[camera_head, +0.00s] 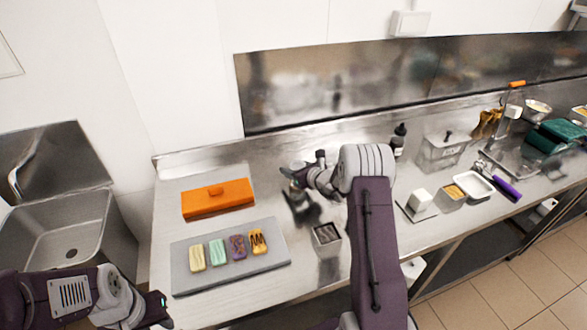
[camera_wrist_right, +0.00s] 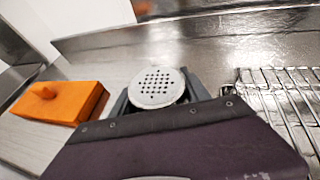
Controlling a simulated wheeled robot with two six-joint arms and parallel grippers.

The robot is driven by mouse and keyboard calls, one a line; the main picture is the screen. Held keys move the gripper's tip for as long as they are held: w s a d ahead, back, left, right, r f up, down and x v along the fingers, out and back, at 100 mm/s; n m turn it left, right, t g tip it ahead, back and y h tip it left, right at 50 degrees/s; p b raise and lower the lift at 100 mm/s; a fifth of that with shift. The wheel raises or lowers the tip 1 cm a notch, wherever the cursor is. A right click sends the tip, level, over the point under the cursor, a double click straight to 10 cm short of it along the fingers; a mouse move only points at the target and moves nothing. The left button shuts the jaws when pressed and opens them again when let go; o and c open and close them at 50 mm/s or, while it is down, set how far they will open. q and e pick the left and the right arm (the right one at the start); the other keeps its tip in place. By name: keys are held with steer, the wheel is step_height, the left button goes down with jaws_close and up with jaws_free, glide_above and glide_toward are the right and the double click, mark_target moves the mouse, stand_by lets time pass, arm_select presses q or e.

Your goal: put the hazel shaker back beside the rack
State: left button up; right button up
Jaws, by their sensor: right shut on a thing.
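The hazel shaker (camera_wrist_right: 157,87) shows in the right wrist view as a round pale lid with many small holes, held between my right gripper's fingers (camera_wrist_right: 158,92). Its body is hidden below the lid. In the head view my right gripper (camera_head: 294,177) is over the middle of the steel counter, left of my arm's pale wrist; the shaker is too small to make out there. The wire rack (camera_wrist_right: 285,105) lies to the right of the shaker in the wrist view. My left gripper (camera_head: 156,308) is at the lower left, beside the counter's front edge, its jaws unclear.
An orange lidded box (camera_head: 216,198) and a grey tray (camera_head: 184,282) bearing several coloured bars stand at left. A small metal container (camera_head: 326,238) is near my right arm. A dark bottle (camera_head: 398,140) and a clear bin (camera_head: 440,155) stand behind it.

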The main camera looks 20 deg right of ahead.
arm_select(q)
steer(key=shift+w, duration=0.1)
arm_select(e)
steer(key=o, duration=1.4)
arm_select(q)
steer(key=shift+r+p, duration=0.25)
steer(key=shift+p, duration=0.1)
arm_select(e)
steer(key=shift+s+d+r, duration=0.1)
steer(key=shift+r, duration=0.15)
arm_select(q)
steer(key=shift+f+b, duration=0.8)
arm_select(e)
steer(key=v, duration=1.1)
steer(key=shift+s+r, duration=0.15)
steer(key=shift+s, duration=0.15)
